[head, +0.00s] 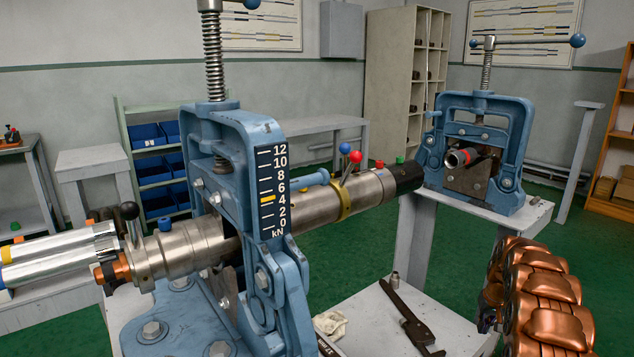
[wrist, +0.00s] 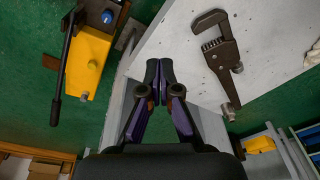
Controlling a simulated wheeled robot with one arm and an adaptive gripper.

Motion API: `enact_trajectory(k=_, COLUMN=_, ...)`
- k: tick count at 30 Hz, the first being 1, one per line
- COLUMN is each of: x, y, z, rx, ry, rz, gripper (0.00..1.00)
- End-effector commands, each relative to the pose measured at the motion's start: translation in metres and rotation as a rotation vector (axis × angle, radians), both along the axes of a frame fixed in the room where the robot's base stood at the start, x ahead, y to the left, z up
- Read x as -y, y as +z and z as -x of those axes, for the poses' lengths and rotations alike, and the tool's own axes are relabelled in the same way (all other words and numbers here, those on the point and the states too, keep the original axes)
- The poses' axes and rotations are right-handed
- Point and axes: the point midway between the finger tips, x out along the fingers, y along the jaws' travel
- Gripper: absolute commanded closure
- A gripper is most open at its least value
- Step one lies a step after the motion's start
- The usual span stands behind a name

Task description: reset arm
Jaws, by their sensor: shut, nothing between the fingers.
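My gripper (wrist: 159,75) shows in the wrist view with its purple and black fingers together and nothing between them. It is over the edge of a pale table (wrist: 185,75), beside a dark pipe wrench (wrist: 228,62) and apart from it. In the head view, copper-coloured links that look like my arm stand at the lower right; the fingers cannot be made out there.
A blue vise (head: 200,150) at the near left holds a long metal pipe (head: 305,211) with coloured knobs. A second blue vise (head: 511,128) stands at the back right. A yellow box (wrist: 88,65) with a black lever is left in the wrist view.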

Motion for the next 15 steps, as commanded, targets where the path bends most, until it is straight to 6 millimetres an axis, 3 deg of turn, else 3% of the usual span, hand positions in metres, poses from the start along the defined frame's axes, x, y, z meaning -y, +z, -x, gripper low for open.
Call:
enact_trajectory(k=1, x=-0.012, y=0.029, z=0.002, rx=-0.002, ry=0.009, rz=0.0, gripper=1.0)
enact_trajectory(k=15, x=-0.116, y=0.176, z=0.057, rx=-0.061, ry=0.08, rz=-0.023, gripper=1.0)
